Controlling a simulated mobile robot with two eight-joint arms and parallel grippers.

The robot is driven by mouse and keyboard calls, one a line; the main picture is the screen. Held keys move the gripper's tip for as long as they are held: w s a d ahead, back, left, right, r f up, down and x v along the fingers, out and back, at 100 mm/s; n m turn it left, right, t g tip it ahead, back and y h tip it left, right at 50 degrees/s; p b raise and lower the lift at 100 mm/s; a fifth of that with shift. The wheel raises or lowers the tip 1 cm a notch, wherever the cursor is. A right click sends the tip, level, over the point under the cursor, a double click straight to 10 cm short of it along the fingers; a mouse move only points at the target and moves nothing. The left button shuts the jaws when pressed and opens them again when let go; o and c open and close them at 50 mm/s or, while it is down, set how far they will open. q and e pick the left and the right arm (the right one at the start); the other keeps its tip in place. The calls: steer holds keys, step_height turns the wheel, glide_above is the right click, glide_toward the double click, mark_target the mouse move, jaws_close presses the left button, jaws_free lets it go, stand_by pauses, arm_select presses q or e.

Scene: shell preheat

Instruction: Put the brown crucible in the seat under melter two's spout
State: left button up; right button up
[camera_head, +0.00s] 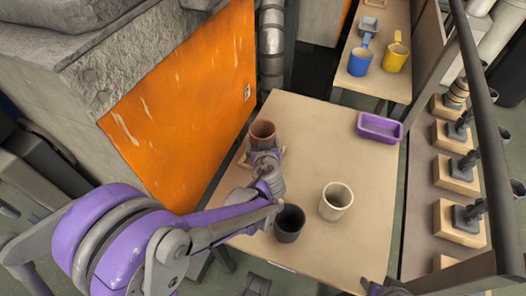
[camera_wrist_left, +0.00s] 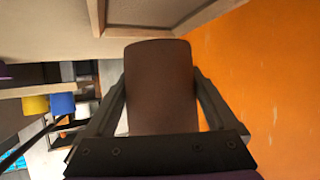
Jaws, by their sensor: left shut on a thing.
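The brown crucible (camera_head: 262,130) is upright at the far left of the table, close to the orange panel. My left gripper (camera_head: 265,157) is shut on it from the near side. In the left wrist view the crucible (camera_wrist_left: 161,88) fills the space between the two dark fingers (camera_wrist_left: 160,105). A light wooden piece (camera_head: 244,160) shows beside and below it, partly hidden by my gripper. I cannot tell whether the crucible rests on it or hangs just above. No spout can be made out clearly.
A black crucible (camera_head: 289,224) and a cream crucible (camera_head: 336,202) stand on the table near my left forearm. A purple tray (camera_head: 379,127) is at the back right. The orange panel (camera_head: 190,100) is close on the left. Blue (camera_head: 361,58) and yellow (camera_head: 396,56) cups stand behind.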

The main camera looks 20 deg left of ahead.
arm_select(q)
step_height(320, 180, down, 4)
steer(key=shift+f+b, duration=0.1)
steer(key=shift+b, duration=0.6)
arm_select(e)
step_height(320, 180, down, 2)
steer(key=shift+w, duration=0.1)
steer(key=shift+r, duration=0.1)
arm_select(q)
steer(key=o, duration=1.4)
